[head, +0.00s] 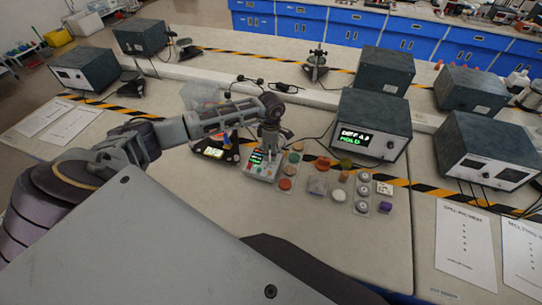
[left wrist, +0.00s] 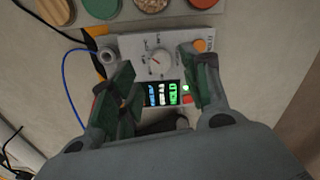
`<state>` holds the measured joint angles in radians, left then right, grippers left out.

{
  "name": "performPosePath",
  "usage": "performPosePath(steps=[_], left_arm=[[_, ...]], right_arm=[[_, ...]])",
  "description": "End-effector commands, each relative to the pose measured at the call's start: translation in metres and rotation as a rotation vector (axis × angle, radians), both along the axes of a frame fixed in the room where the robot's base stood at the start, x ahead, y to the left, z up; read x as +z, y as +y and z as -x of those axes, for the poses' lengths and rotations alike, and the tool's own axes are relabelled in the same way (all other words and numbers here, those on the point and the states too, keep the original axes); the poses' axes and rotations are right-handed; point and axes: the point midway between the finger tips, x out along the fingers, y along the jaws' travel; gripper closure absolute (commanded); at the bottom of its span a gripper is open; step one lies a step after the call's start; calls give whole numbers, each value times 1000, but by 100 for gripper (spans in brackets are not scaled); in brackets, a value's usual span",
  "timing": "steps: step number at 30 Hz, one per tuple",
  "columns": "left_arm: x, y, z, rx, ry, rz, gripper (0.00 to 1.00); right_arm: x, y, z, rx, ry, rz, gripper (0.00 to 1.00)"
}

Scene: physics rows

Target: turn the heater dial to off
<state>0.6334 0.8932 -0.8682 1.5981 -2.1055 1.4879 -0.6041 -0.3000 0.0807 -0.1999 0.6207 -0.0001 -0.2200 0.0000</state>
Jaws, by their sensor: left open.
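The heater panel (head: 262,165) is a small light grey box on the bench, below my left gripper. In the left wrist view its white round dial (left wrist: 160,62) has a red pointer mark and printed labels around it that are too small to read. A lit display (left wrist: 162,93) with blue and green characters sits beside the dial. My left gripper (head: 270,148) points down over the panel. In the left wrist view its open fingers (left wrist: 157,85) stand on either side of the dial and display, with nothing between them. I cannot tell whether they touch the panel. My right gripper is not seen.
Several coloured round pieces (head: 285,184) lie right beside the panel. A black device with a lit screen (head: 214,152) lies to its left. A dark instrument box (head: 372,125) stands behind to the right. A blue cable (left wrist: 66,80) runs beside the panel. The bench front is mostly clear.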

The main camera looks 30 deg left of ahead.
Motion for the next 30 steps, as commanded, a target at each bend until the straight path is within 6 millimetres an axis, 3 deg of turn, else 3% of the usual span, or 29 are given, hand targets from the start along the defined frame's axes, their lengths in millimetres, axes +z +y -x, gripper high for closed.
performPosePath(steps=[10, 23, 30], left_arm=[[-35, 0, 0, 1, 2, 1, 53], [-41, 0, 0, 0, 0, 0, 53], [-41, 0, 0, 0, 0, 0, 84]], right_arm=[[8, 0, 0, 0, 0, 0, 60], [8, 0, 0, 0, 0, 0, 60], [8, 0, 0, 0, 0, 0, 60]])
